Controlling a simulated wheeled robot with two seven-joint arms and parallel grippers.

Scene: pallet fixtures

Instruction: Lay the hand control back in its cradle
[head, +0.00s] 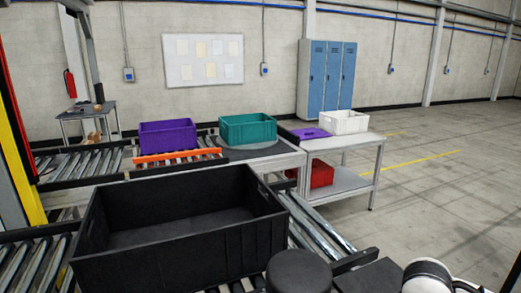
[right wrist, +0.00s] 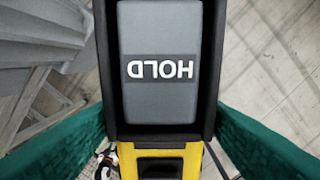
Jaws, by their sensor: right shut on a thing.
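The hand control (right wrist: 160,100) fills the middle of the right wrist view. It has a yellow body, a black surround and a large grey button marked HOLD, which reads upside down. My right gripper (right wrist: 160,140) has teal fingers on both sides of it and is shut on it. The far end of the control runs out of the picture. I cannot make out the cradle in either view. My left gripper is not in the head view.
A large black crate (head: 180,265) stands on rollers in front. Behind it are a purple crate (head: 168,134), a teal crate (head: 247,128) and a side table (head: 345,145) with a white bin (head: 344,122). Open floor (head: 440,190) lies to the right.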

